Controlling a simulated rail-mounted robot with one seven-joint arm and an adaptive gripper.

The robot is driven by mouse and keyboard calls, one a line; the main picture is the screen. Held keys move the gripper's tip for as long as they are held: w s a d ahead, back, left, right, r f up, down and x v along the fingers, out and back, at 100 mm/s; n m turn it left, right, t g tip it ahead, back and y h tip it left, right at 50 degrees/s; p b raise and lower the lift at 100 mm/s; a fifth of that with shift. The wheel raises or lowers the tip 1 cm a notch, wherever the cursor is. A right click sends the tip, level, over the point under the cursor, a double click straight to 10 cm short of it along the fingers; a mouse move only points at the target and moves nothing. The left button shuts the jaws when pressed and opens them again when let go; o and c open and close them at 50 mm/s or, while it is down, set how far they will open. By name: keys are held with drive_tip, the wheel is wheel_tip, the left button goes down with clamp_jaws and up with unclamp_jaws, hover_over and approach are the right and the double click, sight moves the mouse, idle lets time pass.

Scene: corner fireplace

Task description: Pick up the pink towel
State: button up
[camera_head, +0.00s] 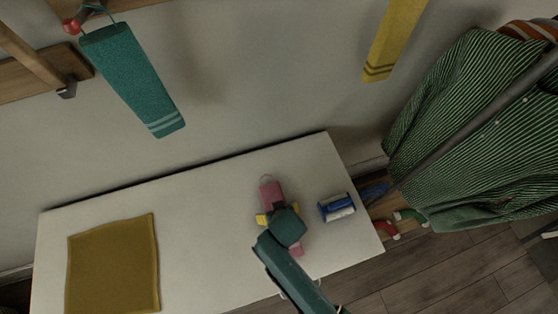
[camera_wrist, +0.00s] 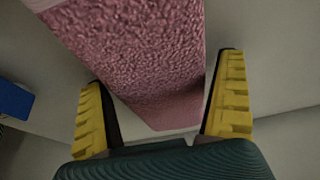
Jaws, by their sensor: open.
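The pink towel (camera_head: 270,190) lies on the white table top (camera_head: 200,190), right of its middle, partly hidden under my gripper and arm in the head view. In the wrist view the towel (camera_wrist: 145,60) is a long textured pink strip running from the top down between my fingers. My gripper (camera_wrist: 165,110) is open, with one yellow finger on each side of the towel's near part. The right finger is very close to the towel's edge; I cannot tell whether it touches. The gripper also shows from above in the head view (camera_head: 278,217).
A blue and white object (camera_head: 337,207) lies right of the towel. A folded mustard cloth (camera_head: 112,265) lies at the table's left. A teal towel (camera_head: 132,80) and a yellow towel (camera_head: 394,40) hang on the wall. A green striped shirt (camera_head: 475,130) hangs at right.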

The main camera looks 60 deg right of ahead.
drive_tip(key=c, duration=1.1)
drive_tip(key=shift+r, duration=0.15)
